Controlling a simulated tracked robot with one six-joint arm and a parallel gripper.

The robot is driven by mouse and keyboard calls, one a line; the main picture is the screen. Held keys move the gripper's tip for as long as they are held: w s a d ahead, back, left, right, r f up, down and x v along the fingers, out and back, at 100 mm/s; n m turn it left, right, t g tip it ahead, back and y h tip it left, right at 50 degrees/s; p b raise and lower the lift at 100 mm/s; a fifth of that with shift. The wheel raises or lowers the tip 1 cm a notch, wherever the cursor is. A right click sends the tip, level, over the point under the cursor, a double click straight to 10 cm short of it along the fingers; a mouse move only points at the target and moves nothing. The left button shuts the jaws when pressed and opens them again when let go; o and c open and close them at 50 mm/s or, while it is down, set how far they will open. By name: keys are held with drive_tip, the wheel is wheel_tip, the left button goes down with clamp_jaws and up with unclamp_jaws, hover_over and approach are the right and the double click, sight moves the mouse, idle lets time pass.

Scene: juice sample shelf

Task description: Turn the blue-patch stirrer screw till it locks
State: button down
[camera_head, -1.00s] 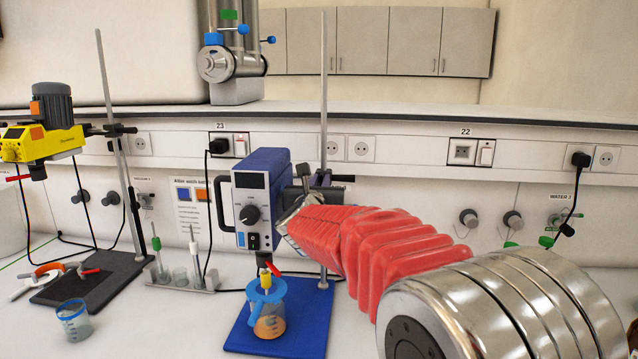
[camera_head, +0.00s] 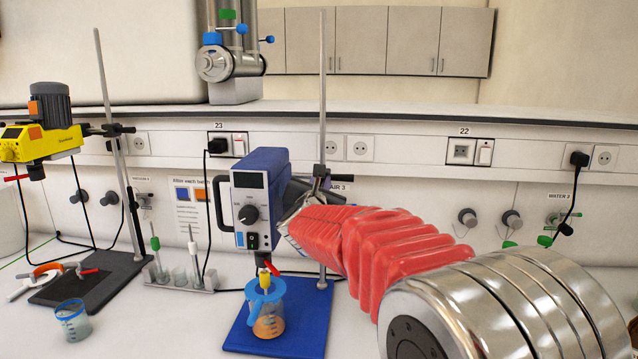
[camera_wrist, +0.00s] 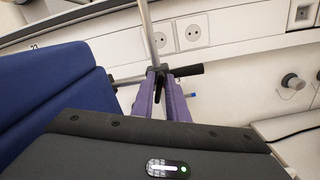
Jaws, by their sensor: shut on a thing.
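The blue stirrer (camera_head: 262,200) hangs on an upright metal rod (camera_head: 323,75) over a blue base plate (camera_head: 290,335). A dark clamp (camera_head: 319,171) sits on the rod, right of the stirrer body. My gripper's purple fingers (camera_wrist: 161,85) are shut on the black screw handle (camera_wrist: 159,103) below the clamp in the wrist view. A black bar (camera_wrist: 187,71) sticks out right of the rod there. In the head view my red-sleeved arm comes in from the right, and the fingertips are largely hidden. I cannot see the screw's thread or whether it is tight.
A jug with orange liquid (camera_head: 269,318) stands under the blue stirrer. A yellow stirrer (camera_head: 40,143) on its own stand, an empty beaker (camera_head: 73,322) and a small rack (camera_head: 180,285) are at left. Wall sockets and valves line the back.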

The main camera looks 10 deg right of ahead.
drive_tip(key=m, duration=0.3)
drive_tip(key=shift+d+f+m, duration=0.1)
drive_tip(key=shift+d+m, duration=0.05)
drive_tip(key=shift+m, duration=0.25)
drive_tip(key=shift+s+d+f+m, duration=0.1)
drive_tip(key=shift+f+m, duration=0.1)
drive_tip(key=shift+m, duration=1.5)
drive_tip(key=shift+w+d+f+m, duration=0.1)
drive_tip(key=shift+f+m, duration=0.15)
drive_tip(key=shift+m, duration=1.45)
drive_tip(key=shift+s+d+f+m, duration=0.1)
drive_tip(key=shift+f+m, duration=0.1)
drive_tip(key=shift+m, duration=1.5)
drive_tip(key=shift+f, duration=0.1)
drive_tip(key=c, duration=1.7)
unclamp_jaws()
drive_tip(key=shift+c, duration=0.2)
drive_tip(key=shift+s+r, duration=0.15)
drive_tip(key=shift+r, duration=0.05)
